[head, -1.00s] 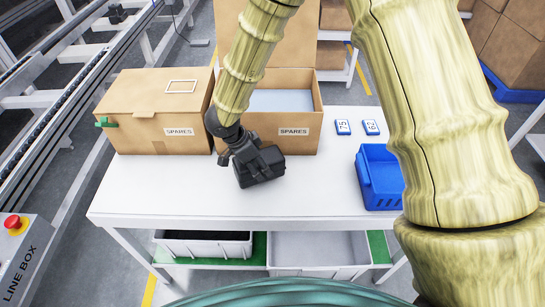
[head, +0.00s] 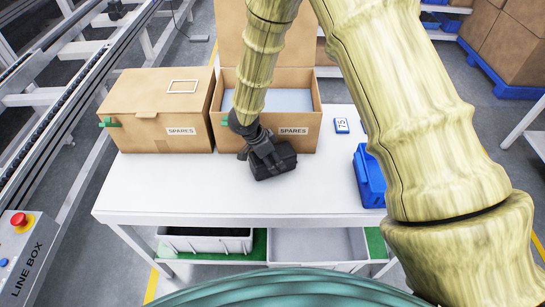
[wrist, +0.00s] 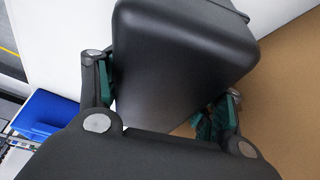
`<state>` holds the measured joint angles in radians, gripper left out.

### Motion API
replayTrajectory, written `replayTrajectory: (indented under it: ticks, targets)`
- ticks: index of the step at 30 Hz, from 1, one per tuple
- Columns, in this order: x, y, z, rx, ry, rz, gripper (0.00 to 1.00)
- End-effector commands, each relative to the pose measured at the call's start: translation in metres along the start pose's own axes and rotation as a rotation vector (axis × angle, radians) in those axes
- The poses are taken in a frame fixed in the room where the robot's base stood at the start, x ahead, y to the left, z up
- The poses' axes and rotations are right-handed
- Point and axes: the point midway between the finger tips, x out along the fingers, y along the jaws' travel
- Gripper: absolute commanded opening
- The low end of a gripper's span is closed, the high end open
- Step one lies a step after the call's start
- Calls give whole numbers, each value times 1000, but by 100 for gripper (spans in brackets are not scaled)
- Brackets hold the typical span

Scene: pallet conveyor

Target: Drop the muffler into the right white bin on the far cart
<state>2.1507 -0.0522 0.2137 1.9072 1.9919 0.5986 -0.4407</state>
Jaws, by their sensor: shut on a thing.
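The muffler (head: 275,163) is a dark, boxy part with rounded edges. My gripper (head: 261,153) is shut on it, above the white table and in front of the open spares box. In the wrist view the muffler (wrist: 175,55) sits between the two green-padded fingers of my gripper (wrist: 160,95). Two white bins show on the lower shelf of the cart, the left white bin (head: 205,246) with a dark inside and the right white bin (head: 318,246) with a pale inside. The tabletop covers their rear parts.
A closed spares box (head: 155,110) and an open spares box (head: 300,133) stand at the back of the white table (head: 135,192). A blue bin (head: 368,180) is at the right, partly behind my arm. The table's front left is clear.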

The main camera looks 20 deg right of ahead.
Motion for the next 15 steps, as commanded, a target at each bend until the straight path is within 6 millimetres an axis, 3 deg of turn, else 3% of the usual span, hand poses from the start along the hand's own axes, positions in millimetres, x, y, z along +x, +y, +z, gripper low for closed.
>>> replayTrajectory:
  ticks: [15]
  targets:
    - [5, -1, 1, 1, 0, -2, 0]
